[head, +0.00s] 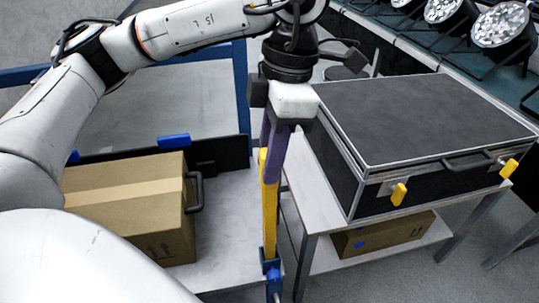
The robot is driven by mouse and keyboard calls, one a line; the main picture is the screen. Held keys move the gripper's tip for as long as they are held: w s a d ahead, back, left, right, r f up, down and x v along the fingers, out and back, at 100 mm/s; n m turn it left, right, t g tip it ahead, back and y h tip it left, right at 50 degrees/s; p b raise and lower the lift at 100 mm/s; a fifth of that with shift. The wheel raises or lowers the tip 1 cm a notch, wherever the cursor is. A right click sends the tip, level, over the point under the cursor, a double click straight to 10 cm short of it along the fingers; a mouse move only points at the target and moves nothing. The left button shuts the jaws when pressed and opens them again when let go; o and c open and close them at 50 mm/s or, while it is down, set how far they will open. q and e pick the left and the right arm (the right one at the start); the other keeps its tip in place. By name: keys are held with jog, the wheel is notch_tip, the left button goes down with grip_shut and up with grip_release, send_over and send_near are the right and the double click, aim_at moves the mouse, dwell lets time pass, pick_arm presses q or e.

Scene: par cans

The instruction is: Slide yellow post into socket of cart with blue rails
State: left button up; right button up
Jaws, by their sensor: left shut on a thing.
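The yellow post (269,215) stands upright near the middle of the head view. My left gripper (273,172), with purple fingers, comes down from above and is shut on the upper part of the post. The cart with blue rails (242,90) is at the left, and its pale deck (225,235) reaches to the post. A blue socket (271,267) sits at the cart's near right corner. The post's lower end meets the socket's top; I cannot tell how deep it is inside. My right gripper is not in view.
A cardboard box (130,200) stands on the cart's deck, with a dark handle beside it. A black flight case (420,125) with yellow latches is on a grey table (310,205) close right of the post. Several par cans (503,24) line the back right.

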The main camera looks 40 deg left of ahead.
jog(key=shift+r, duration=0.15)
pick_arm(q)
jog(key=o, duration=1)
jog(key=shift+o, duration=0.2)
notch_tip(320, 180, up, 10)
jog(key=w+d+p, duration=0.1)
jog(key=p, duration=0.2)
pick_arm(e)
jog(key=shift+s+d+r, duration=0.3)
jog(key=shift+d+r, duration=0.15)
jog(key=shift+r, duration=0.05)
pick_arm(q)
jog(key=shift+r, duration=0.1)
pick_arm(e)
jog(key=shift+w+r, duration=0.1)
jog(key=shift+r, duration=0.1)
